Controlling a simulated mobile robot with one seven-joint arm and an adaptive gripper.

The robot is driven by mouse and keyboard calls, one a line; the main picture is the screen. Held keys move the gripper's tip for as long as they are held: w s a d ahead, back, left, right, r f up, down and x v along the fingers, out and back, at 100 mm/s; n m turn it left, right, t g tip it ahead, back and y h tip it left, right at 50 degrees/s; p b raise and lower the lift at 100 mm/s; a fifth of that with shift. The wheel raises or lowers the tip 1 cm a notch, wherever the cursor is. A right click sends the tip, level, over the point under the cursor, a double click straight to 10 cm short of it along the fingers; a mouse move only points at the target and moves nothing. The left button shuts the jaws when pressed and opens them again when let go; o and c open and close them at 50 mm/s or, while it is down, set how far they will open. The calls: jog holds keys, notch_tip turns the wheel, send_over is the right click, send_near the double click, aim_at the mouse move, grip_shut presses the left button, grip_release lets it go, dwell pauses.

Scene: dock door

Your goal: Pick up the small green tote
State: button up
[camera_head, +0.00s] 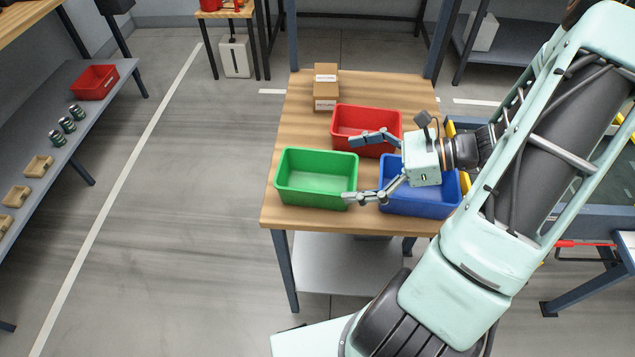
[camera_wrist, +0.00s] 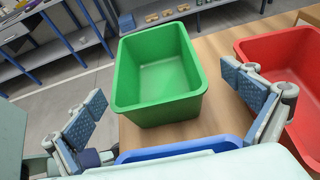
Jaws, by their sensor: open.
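The green tote (camera_head: 316,195) stands upright and empty at the front left of the wooden table. In the wrist view the green tote (camera_wrist: 157,108) lies ahead, between the open fingers. My gripper (camera_head: 362,168) comes from the right, its fingers spread wide and pointing at the tote. The nearer finger's tip is close to the tote's right wall; I cannot tell whether it touches. My gripper (camera_wrist: 170,108) holds nothing. The tote's far-side walls show in both views.
A red tote (camera_head: 345,122) stands behind, and a blue tote (camera_head: 408,206) lies below my gripper, close to the green one. Cardboard boxes (camera_head: 325,88) stand at the table's back. The wooden table (camera_head: 300,120) has bare surface left of the red tote. A shelf (camera_head: 85,120) stands at left.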

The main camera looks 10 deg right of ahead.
aim_at(324, 172)
jog(key=x, duration=0.5)
jog(key=shift+s+a+r, duration=0.2)
jog(key=shift+a+r, duration=0.05)
jog(key=shift+a, duration=0.25)
jog(key=shift+c, duration=0.4)
jog(key=c, duration=1.3)
